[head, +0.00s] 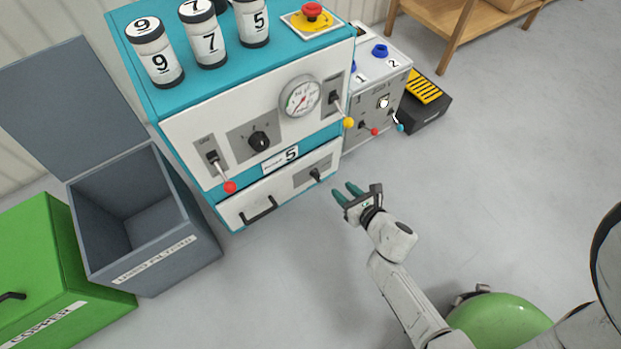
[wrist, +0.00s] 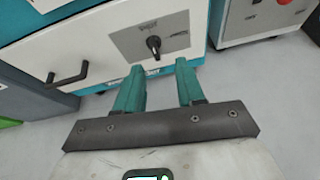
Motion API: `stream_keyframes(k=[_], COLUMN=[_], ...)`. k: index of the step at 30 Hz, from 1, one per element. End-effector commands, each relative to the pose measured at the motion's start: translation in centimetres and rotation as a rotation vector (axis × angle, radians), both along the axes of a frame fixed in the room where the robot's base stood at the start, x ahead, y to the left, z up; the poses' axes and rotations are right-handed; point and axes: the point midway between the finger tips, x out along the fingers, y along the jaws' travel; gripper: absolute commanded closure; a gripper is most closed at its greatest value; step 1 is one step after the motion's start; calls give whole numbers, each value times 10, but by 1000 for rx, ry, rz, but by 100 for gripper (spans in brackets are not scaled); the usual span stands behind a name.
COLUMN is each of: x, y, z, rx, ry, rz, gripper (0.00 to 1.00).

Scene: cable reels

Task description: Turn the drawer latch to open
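The drawer (head: 285,190) is the white front at the bottom of the teal and white cabinet, and it looks shut. Its black latch knob (head: 315,174) sits on a grey plate at the drawer's right side. In the wrist view the latch knob (wrist: 153,44) points roughly up and down, just beyond the fingertips. A black bar handle (head: 259,210) is at the drawer's left. My gripper (head: 345,190) has two teal fingers spread apart with nothing between them. It is in front of the drawer, apart from the latch, and the fingers (wrist: 159,72) point toward it.
The cabinet front carries a red-tipped lever (head: 229,186), a yellow-tipped lever (head: 348,122), a black dial (head: 259,141) and a gauge (head: 301,97). A grey open bin (head: 150,245) and green box (head: 60,280) stand left. A smaller grey unit (head: 380,90) stands right. Floor before the drawer is clear.

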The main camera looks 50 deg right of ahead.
Motion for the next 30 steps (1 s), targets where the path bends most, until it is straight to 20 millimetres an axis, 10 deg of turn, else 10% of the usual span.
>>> stream_keyframes(k=[30], x=[96], y=[-19], z=[-55], rx=[-63], ry=[7], rz=[71], gripper=[62])
